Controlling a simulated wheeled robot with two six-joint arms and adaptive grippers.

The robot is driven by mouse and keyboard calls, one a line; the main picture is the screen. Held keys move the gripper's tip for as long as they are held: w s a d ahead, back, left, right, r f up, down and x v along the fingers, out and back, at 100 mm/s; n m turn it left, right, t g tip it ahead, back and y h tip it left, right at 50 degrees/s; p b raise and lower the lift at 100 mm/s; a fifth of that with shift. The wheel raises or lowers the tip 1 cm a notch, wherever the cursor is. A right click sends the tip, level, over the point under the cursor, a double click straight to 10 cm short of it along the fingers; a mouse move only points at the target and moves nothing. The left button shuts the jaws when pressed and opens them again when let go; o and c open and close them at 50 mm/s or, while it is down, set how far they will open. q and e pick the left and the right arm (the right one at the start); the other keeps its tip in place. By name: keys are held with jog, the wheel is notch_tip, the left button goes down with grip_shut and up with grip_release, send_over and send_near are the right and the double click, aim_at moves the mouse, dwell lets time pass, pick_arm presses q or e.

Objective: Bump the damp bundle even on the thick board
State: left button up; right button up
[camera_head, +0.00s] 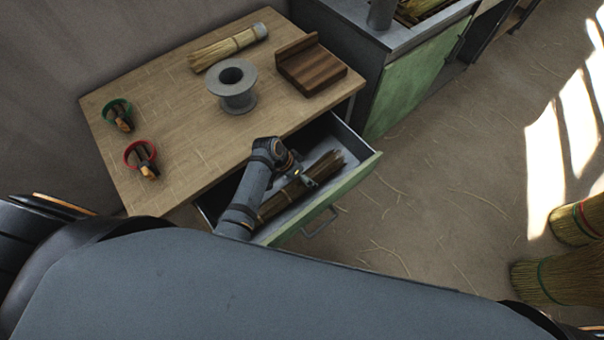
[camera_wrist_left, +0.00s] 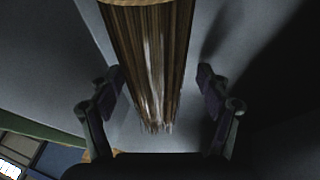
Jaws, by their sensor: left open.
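A dark straw bundle (camera_head: 327,165) lies in the open drawer (camera_head: 340,196). My left gripper (camera_head: 306,181) is over it, inside the drawer. In the left wrist view the bundle (camera_wrist_left: 150,50) runs between the two spread fingers of my left gripper (camera_wrist_left: 160,97), with a gap on each side. My arm hides part of the bundle in the head view. The thick brown board (camera_head: 318,72), with a raised ledge along its back, sits on the table's right side with nothing on it. My right gripper is not in view.
On the wooden table (camera_head: 185,150) are a grey spool (camera_head: 235,100), a paler straw bundle (camera_head: 215,52) with a light wrapped end, and green (camera_head: 118,110) and red (camera_head: 140,154) rings with dark pieces. Brooms (camera_head: 550,280) stand at the lower right. The floor beyond the drawer is open.

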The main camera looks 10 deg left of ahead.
pick_arm(q)
jog(key=v, duration=1.1)
jog(key=shift+r, duration=0.35)
jog(key=shift+a, duration=0.1)
